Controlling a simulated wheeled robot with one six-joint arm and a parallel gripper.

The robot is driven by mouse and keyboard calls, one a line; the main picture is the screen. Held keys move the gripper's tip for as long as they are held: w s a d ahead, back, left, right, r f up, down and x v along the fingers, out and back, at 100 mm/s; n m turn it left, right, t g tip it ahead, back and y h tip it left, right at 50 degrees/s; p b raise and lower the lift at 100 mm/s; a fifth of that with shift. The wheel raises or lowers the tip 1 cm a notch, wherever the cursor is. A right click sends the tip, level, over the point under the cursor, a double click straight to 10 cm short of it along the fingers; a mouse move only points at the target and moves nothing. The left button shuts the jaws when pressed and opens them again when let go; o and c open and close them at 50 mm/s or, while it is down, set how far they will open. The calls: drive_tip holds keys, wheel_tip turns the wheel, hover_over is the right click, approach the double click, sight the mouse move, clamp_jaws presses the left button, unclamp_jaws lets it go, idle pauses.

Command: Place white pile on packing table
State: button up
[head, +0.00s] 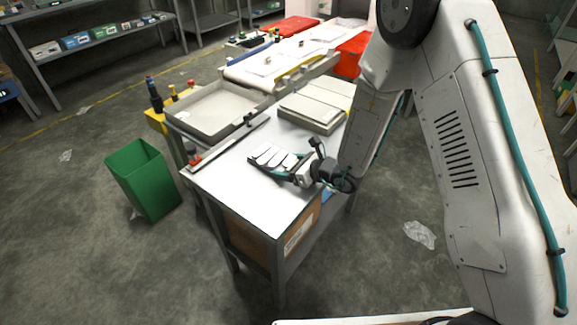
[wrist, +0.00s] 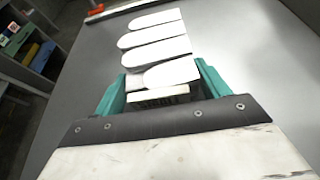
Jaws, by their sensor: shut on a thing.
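The white pile (wrist: 155,52) shows in the wrist view as several flat white pieces with rounded ends, side by side. It also shows in the head view (head: 268,155), low over the packing table. The packing table (head: 245,205) has a pale, smooth top; its surface fills much of the wrist view (wrist: 255,75). My gripper (wrist: 162,78) has its teal fingers on both sides of the nearest white part and is shut on the pile. In the head view my gripper (head: 277,172) is over the table's near right part. I cannot tell whether the pile touches the tabletop.
A grey tray (head: 215,108) and a pale flat stack (head: 312,108) are at the table's far side. A dark bar with a red end (head: 210,152) lies along its left edge. A green bin (head: 143,180) stands on the floor to the left. The table's near left part is clear.

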drive_tip(key=shift+f, duration=0.15)
drive_tip(key=o, duration=1.1)
drive_tip(key=shift+c, duration=0.2)
